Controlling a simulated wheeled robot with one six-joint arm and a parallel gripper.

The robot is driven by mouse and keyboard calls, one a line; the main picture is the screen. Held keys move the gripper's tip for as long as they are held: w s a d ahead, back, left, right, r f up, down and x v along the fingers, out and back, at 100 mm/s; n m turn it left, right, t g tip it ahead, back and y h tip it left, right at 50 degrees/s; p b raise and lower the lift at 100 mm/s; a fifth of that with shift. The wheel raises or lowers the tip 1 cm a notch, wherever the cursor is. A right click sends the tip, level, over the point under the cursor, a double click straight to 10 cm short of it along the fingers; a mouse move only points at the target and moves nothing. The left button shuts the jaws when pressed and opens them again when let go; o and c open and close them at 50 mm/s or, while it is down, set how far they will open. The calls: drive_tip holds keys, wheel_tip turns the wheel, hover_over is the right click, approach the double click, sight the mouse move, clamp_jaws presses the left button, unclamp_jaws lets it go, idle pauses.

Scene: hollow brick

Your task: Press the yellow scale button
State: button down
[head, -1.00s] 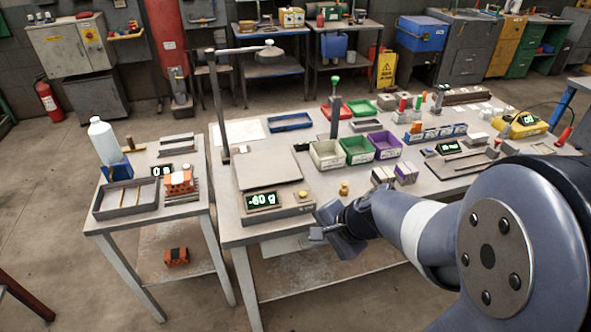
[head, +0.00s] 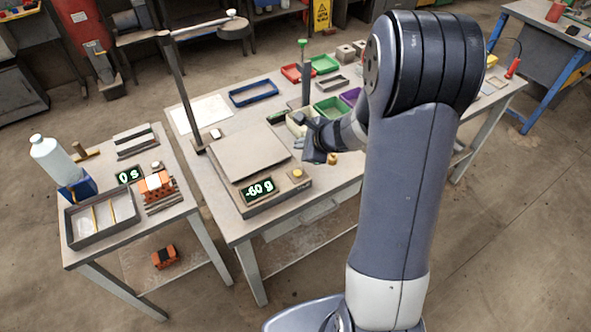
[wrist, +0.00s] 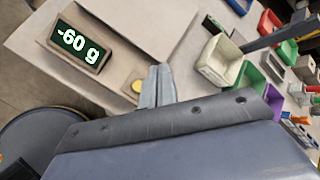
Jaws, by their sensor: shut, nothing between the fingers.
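The scale (head: 232,168) stands at the front left corner of the main table, with a flat grey plate on top. Its display (head: 259,189) reads -60 g, and also shows in the wrist view (wrist: 78,44). The round yellow button (head: 297,174) is on the scale's front right corner. In the wrist view the yellow button (wrist: 137,87) appears just left of my fingers, partly hidden by them. My gripper (head: 309,156) is shut and empty, close to the button on its far right side. I cannot tell its height above the scale.
A small brass-coloured piece (head: 332,158) stands on the table right of the scale. A cream bin (head: 298,122) and a green bin (head: 331,107) lie behind my gripper. A lamp post (head: 180,95) rises left of the scale. A side table holds a timer (head: 129,175).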

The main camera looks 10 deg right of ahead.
drive_tip(key=b, duration=0.6)
hover_over(300, 175)
wheel_tip(300, 175, down, 8)
drive_tip(key=shift+r, duration=0.2)
drive_tip(key=shift+f+b, duration=0.65)
drive_tip(key=shift+b, duration=0.15)
idle(1.1)
drive_tip(key=shift+f+b, duration=0.35)
drive_tip(key=shift+b, duration=0.25)
drive_tip(key=shift+f+b, duration=0.35)
drive_tip(key=shift+b, duration=0.1)
idle(0.4)
idle(0.3)
drive_tip(key=shift+r+p, duration=0.6)
drive_tip(key=shift+r, duration=0.15)
